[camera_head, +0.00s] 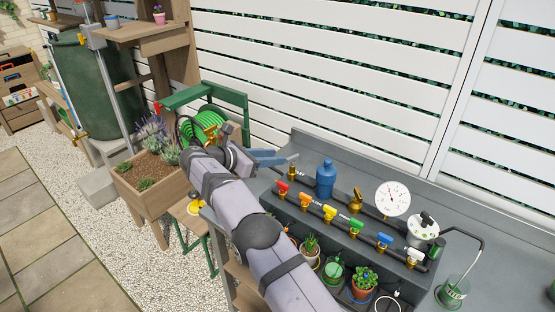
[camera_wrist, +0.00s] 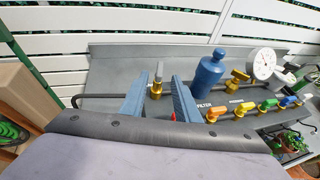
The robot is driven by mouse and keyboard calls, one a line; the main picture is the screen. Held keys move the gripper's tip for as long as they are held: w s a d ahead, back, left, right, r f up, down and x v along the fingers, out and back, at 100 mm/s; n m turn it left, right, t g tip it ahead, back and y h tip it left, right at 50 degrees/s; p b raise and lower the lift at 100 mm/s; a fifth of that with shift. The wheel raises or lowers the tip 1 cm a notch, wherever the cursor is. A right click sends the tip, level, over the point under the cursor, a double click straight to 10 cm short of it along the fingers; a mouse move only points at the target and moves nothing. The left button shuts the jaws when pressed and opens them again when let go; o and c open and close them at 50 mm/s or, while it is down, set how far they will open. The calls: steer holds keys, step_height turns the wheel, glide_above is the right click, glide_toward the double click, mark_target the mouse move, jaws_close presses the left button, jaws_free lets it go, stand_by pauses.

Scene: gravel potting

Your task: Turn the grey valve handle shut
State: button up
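The grey valve handle (camera_wrist: 159,71) stands upright on a brass valve (camera_wrist: 156,88) at the left end of the bench pipe in the wrist view. My gripper (camera_wrist: 162,80) is open, with one blue-grey finger on each side of the handle's line of sight. No contact with the handle shows, and I cannot tell how far beyond the fingertips it is. In the head view, the brass valve (camera_head: 292,173) is just right of my gripper (camera_head: 285,157); the handle there is small and hard to make out beside the fingers.
A blue filter bottle (camera_head: 325,179), another brass valve (camera_head: 355,200) and a white gauge (camera_head: 393,198) stand right along the pipe. In front is a row of coloured-handled valves, including a red one (camera_head: 283,187). A white slatted fence (camera_head: 340,90) stands behind the grey bench (camera_head: 500,240).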

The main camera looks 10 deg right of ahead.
steer(key=c, duration=0.4)
steer(key=shift+w+d, duration=0.1)
steer(key=shift+w, duration=0.05)
jaws_close()
steer(key=w+d+r+n+t+y+p, duration=0.1)
steer(key=w+d+r+n+t+y, duration=0.15)
steer(key=w+d+n, duration=0.4)
steer(key=n+t+y+p, duration=0.1)
steer(key=n+y+p, duration=0.2)
steer(key=n+y, duration=1.05)
glide_toward(291, 161)
steer(key=shift+w+a+f+m+y+p, duration=0.25)
steer(key=shift+w+f+m+y+p, duration=0.1)
steer(key=shift+w+f+p, duration=0.35)
steer(key=shift+w+a+f+m+y+p, duration=0.25)
steer(key=shift+w+f+p, duration=0.25)
steer(key=shift+w+p, duration=0.25)
steer(key=shift+w+a+f+m+y+p, duration=0.2)
steer(key=shift+w+f+m+y+p, duration=0.15)
steer(key=shift+w+f+p, duration=0.35)
